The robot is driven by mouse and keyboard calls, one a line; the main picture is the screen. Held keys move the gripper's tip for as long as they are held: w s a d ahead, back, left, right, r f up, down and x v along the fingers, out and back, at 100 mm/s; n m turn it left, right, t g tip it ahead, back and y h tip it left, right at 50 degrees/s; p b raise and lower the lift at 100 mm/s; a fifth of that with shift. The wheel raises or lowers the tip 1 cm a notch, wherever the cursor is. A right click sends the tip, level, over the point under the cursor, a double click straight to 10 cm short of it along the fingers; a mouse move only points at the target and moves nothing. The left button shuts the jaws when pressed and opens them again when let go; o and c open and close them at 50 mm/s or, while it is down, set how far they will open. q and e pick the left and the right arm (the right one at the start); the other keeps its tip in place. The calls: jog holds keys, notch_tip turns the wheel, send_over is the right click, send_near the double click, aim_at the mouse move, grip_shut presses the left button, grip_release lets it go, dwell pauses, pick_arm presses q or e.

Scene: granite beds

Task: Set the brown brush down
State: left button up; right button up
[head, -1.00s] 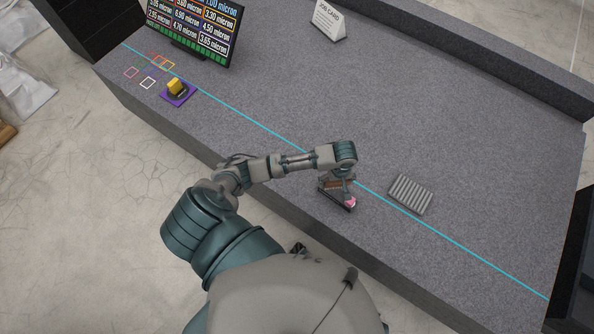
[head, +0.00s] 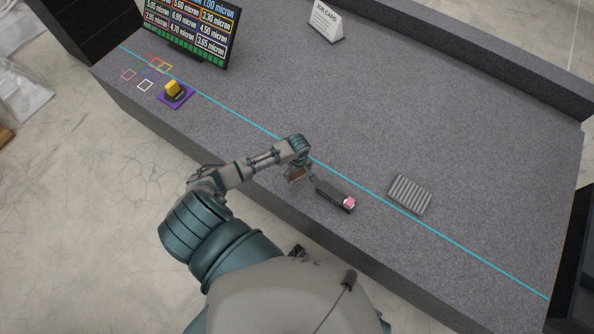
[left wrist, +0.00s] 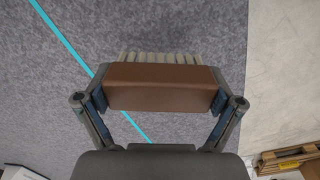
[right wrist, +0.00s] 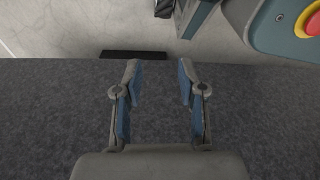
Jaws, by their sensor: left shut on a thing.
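The brown brush (left wrist: 160,86) has a brown block body and pale bristles. It sits crosswise between the fingers of my left gripper (left wrist: 160,98), which is shut on its two ends. In the head view the brush (head: 296,175) is partly hidden under my left gripper (head: 299,164), on the near side of the cyan line. I cannot tell whether the bristles touch the granite bed (head: 420,110). My right gripper (right wrist: 160,82) shows in the right wrist view with its fingers apart and nothing between them.
A black bar with a pink end (head: 335,194) lies just right of the brush. A yellow-and-black object (head: 174,89) sits on a purple pad at left, near coloured square outlines (head: 146,85). The bed's far middle is clear.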

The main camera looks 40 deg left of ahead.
pick_arm(q)
jog(key=shift+w+a+f, duration=0.1)
jog(key=shift+w+a, duration=0.4)
jog(key=shift+a, duration=0.35)
jog(key=shift+w+a+b, duration=0.3)
jog(key=shift+a, duration=0.2)
notch_tip(320, 180, down, 3)
jog(key=shift+s+d+b, duration=0.15)
jog(key=shift+b, duration=0.35)
jog(key=shift+f, duration=0.3)
jog(key=shift+r, duration=0.1)
pick_arm(e)
jog(key=w+r, duration=0.1)
jog(key=r, duration=0.2)
jog(key=w+r, duration=0.1)
jog(key=shift+w+a+r, duration=0.15)
jog(key=shift+w+a, duration=0.05)
jog(key=shift+w, duration=0.15)
pick_arm(q)
jog(key=o, duration=0.7)
